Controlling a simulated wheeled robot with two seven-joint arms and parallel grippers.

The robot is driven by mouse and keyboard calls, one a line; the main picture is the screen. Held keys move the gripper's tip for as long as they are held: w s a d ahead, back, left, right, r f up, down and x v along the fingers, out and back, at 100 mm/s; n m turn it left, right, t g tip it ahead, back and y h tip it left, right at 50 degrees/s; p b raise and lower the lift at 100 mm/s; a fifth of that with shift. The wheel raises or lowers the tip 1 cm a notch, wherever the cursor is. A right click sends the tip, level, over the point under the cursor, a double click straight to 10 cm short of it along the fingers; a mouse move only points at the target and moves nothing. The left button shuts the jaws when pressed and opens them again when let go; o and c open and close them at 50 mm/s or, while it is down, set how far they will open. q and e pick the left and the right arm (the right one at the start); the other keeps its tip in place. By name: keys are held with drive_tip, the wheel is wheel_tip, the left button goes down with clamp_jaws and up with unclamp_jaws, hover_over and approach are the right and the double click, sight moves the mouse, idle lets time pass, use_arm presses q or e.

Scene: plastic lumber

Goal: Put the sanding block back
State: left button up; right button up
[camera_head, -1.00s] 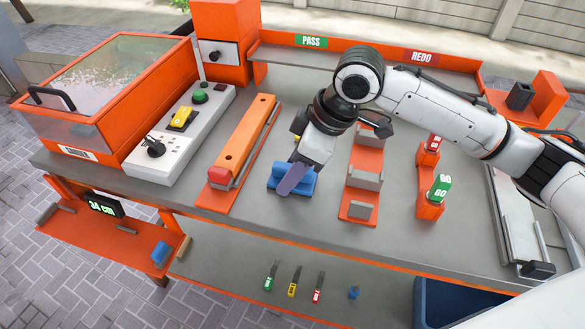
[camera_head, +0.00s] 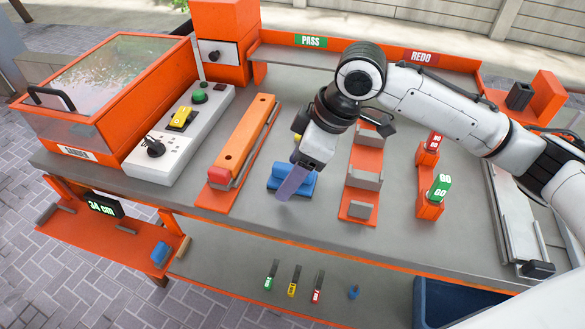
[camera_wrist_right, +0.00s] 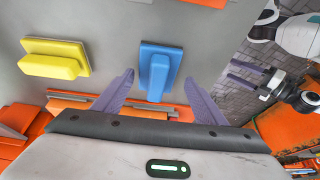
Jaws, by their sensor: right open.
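A blue block with a flat base plate (camera_head: 305,186), which looks like a sanding block, lies on the grey bench top; it also shows in the right wrist view (camera_wrist_right: 157,70). A similar yellow block (camera_wrist_right: 52,62) lies apart from it, mostly hidden behind my arm in the head view. My right gripper (camera_head: 292,183) is over the blue block, its fingers open. In the wrist view its two fingers (camera_wrist_right: 159,82) stand on either side of the blue block with gaps, holding nothing. My left gripper (camera_wrist_right: 242,76) shows in the wrist view with its fingers apart, empty.
An orange rack with grey brackets (camera_head: 361,181) stands right of the blue block. A long orange bar (camera_head: 245,140) lies to its left. An orange stand with a green block marked 60 (camera_head: 439,188) and a red one is farther right. Bare bench lies between these.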

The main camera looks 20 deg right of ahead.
drive_tip(key=p+v, duration=0.1)
drive_tip(key=v, duration=1)
drive_tip(key=shift+r, duration=0.25)
